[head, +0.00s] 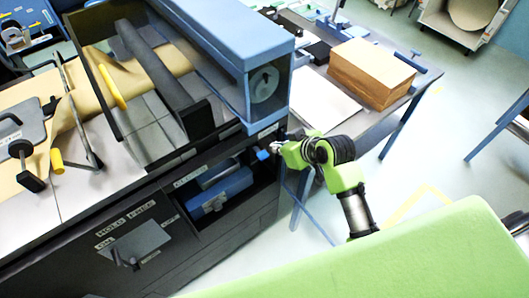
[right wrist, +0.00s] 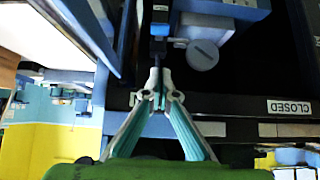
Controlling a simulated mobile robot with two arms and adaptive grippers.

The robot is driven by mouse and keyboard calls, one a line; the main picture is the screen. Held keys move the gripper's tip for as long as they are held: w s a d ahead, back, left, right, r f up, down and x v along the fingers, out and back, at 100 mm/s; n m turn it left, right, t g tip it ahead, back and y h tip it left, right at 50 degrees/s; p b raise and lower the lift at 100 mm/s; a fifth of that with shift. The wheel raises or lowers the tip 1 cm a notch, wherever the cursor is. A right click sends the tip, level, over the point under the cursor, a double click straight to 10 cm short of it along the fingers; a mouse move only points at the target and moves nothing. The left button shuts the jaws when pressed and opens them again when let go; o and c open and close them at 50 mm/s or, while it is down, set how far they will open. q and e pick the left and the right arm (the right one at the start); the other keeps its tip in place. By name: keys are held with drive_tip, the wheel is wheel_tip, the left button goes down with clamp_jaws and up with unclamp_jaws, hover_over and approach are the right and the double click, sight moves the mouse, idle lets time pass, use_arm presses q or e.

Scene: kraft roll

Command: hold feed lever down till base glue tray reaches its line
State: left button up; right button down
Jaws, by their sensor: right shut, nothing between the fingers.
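My right gripper (head: 278,148) is at the right end of the dark machine's front, with its fingertips close to a small blue knob (head: 262,154). In the right wrist view, the right gripper (right wrist: 158,84) has its tips together and empty, just below a black stem (right wrist: 158,45) with a blue end piece beside it. This may be the feed lever; I cannot tell whether the tips touch it. A blue box-like unit (head: 221,193) sits in the machine's front opening, possibly the base glue tray. Its line and glue level cannot be made out. My left gripper is not in view.
A lower panel (head: 138,244) marked HOLD FREE carries a black handle. A blue beam (head: 225,30) spans the machine's top. A side table holds a stack of brown sheets (head: 371,70). A CLOSED label (right wrist: 289,107) shows in the right wrist view. Floor is clear on the right.

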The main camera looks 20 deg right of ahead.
drive_tip(key=p, duration=0.1)
hover_over(260, 153)
drive_tip(key=s, duration=0.3)
drive_tip(key=f, duration=0.4)
drive_tip(key=d+f, duration=0.1)
drive_tip(key=f, duration=0.1)
drive_tip(key=shift+w+f, duration=0.15)
drive_tip(key=shift+w, duration=0.1)
wheel_tip(260, 153, down, 2)
drive_tip(key=shift+a+f, duration=0.1)
drive_tip(key=shift+f, duration=0.15)
drive_tip(key=shift+f+p, duration=0.3)
drive_tip(key=shift+f, duration=0.55)
drive_tip(key=shift+s+f+t+b, duration=0.1)
drive_tip(key=shift+f+t+b, duration=0.2)
drive_tip(key=shift+b, duration=0.45)
